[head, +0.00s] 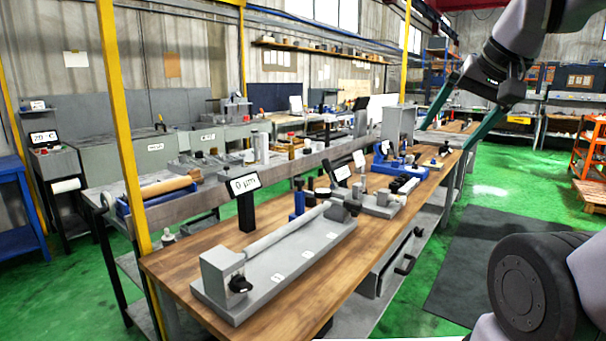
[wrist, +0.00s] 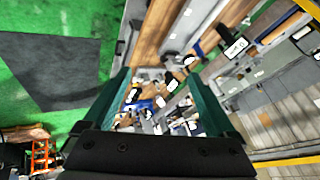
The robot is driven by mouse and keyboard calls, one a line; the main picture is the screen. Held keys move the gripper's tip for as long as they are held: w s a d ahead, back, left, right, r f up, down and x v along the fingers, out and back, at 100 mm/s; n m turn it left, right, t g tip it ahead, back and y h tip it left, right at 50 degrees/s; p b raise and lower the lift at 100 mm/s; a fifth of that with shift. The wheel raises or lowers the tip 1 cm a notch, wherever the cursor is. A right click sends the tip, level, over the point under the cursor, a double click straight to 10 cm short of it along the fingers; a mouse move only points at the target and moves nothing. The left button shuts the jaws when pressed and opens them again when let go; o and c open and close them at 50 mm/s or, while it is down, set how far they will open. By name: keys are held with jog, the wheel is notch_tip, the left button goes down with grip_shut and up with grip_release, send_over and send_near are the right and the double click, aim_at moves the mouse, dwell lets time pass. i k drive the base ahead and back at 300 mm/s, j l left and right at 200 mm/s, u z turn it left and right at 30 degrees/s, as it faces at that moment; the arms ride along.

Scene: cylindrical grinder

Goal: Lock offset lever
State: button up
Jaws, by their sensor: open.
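A long grey fixture (head: 285,262) with a light cylindrical bar (head: 285,232) lies on the wooden bench (head: 375,240). A black knob or lever (head: 240,284) sits on its near end block. A black clamp-like part (head: 345,204) is at its far end. I cannot tell which part is the offset lever. My gripper (head: 445,138) is open and empty, with two teal fingers, high over the far right end of the bench, well apart from the fixture. In the wrist view, my gripper (wrist: 160,82) has its fingers spread above the cluttered bench.
A display reading "0 µm" (head: 245,185) stands on a black post behind the fixture. Blue-based devices (head: 395,160) crowd the bench farther back. A yellow post (head: 125,130) rises at the bench's left corner. Green floor with a dark mat (head: 490,260) is open at right.

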aim_at(327, 165)
jog(key=i+l+u, duration=0.15)
jog(key=i+l, duration=0.3)
jog(key=i+l+u, duration=0.15)
jog(key=i+l, duration=0.3)
jog(key=l, duration=0.15)
